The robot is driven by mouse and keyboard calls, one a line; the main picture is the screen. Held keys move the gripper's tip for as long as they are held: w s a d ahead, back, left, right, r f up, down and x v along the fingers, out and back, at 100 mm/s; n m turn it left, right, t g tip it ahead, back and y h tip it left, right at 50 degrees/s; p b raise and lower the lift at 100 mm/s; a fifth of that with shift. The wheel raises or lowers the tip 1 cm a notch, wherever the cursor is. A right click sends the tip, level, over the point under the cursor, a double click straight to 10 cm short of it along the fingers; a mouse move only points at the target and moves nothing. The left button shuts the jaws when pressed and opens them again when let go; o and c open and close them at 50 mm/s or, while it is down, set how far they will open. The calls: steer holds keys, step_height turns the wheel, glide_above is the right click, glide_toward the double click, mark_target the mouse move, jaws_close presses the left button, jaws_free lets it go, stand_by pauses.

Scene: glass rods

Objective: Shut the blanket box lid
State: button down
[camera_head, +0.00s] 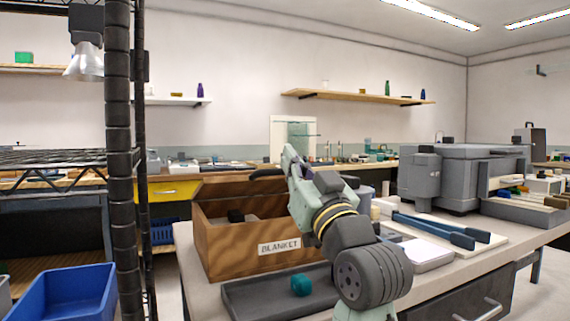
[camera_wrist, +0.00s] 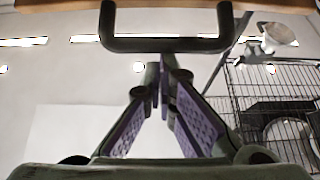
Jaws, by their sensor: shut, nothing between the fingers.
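The brown wooden blanket box (camera_head: 228,246) stands on the bench with a white BLANKET label on its front. Its lid (camera_head: 235,188) is raised at the back, and the inside shows, with dark items in it. A black handle (camera_head: 266,174) is on the lid, partly hidden behind my gripper (camera_head: 291,158). In the wrist view, the U-shaped handle (camera_wrist: 165,45) hangs from the wooden lid edge (camera_wrist: 165,5) at the top. My gripper (camera_wrist: 165,75) is shut and empty, its fingertips close to the handle bar; I cannot tell whether they touch.
A dark tray (camera_head: 260,297) with a teal item (camera_head: 301,285) lies in front of the box. Blue-handled tools (camera_head: 440,230) lie to the right, before a grey machine (camera_head: 460,175). A black rack post (camera_head: 118,160) and a blue bin (camera_head: 70,295) are at left.

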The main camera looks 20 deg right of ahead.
step_height(320, 180, down, 7)
steer(key=s+b, duration=0.2)
steer(key=b, duration=0.1)
steer(key=shift+r, duration=0.2)
